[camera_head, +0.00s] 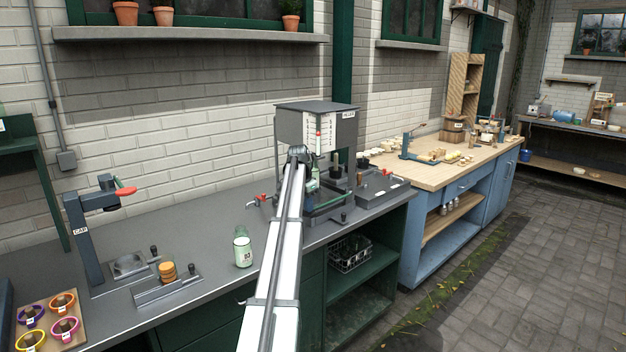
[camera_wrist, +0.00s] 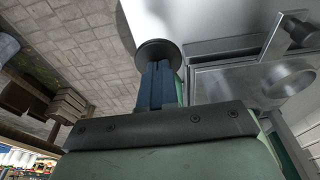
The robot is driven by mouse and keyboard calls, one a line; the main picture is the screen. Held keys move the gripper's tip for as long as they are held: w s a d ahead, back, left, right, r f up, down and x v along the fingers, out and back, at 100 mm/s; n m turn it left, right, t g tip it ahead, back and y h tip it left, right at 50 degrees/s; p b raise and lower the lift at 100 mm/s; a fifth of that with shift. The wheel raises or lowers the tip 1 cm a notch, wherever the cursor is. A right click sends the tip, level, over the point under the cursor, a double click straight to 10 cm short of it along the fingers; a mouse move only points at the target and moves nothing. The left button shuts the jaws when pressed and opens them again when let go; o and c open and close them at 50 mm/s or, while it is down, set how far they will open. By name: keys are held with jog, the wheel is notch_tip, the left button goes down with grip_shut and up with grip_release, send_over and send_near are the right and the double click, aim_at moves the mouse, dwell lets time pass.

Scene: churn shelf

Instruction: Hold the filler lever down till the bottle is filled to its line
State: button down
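The filler (camera_head: 316,125) is a grey box on the dark counter, with a marked scale on its front. My gripper (camera_head: 303,155) is at the filler's front, and my arm hides part of it. A greenish bottle (camera_head: 314,174) partly shows under the filler, beside my arm; its fill level cannot be read. In the wrist view my gripper's blue fingers (camera_wrist: 160,82) are together, their tips at a dark round disc (camera_wrist: 158,52). The disc looks like the lever's knob; I cannot tell how far down the lever is. Nothing shows between the fingers.
A labelled jar (camera_head: 243,250) stands on the counter left of my arm. A capper (camera_head: 85,235), a stack of orange caps (camera_head: 168,271) and a board of coloured rings (camera_head: 48,318) are farther left. A wooden-topped bench (camera_head: 445,172) stands to the right.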

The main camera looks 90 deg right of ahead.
jog(key=shift+a+r, duration=0.1)
jog(key=shift+r, duration=1.15)
jog(key=shift+r, duration=4.1)
